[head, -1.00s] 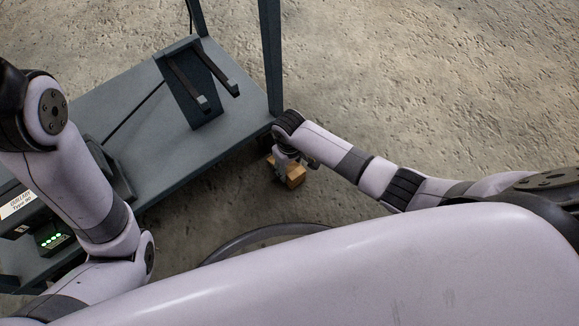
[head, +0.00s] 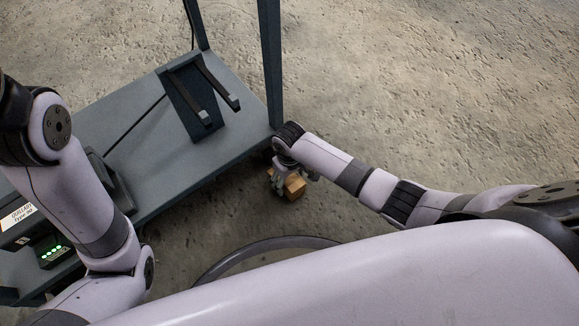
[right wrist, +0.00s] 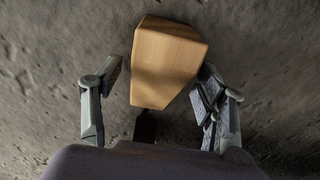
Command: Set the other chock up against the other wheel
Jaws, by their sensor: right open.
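The wooden chock (head: 295,184) is on the concrete floor below the near right corner of the grey cart. In the right wrist view the chock (right wrist: 167,62) sits between the spread fingers of my right gripper (right wrist: 160,100); the fingers look apart from its sides. In the head view my right gripper (head: 292,176) reaches down over the chock and partly hides it. The wheel at that corner is mostly hidden under the cart and behind my wrist. My left arm comes in at the left, but its gripper is out of view.
The grey cart (head: 165,150) has a dark bracket with two prongs (head: 200,95) on its shelf and an upright post (head: 270,60) at the corner near my right wrist. A box with green lights (head: 52,252) is at the lower left. The floor to the right is clear.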

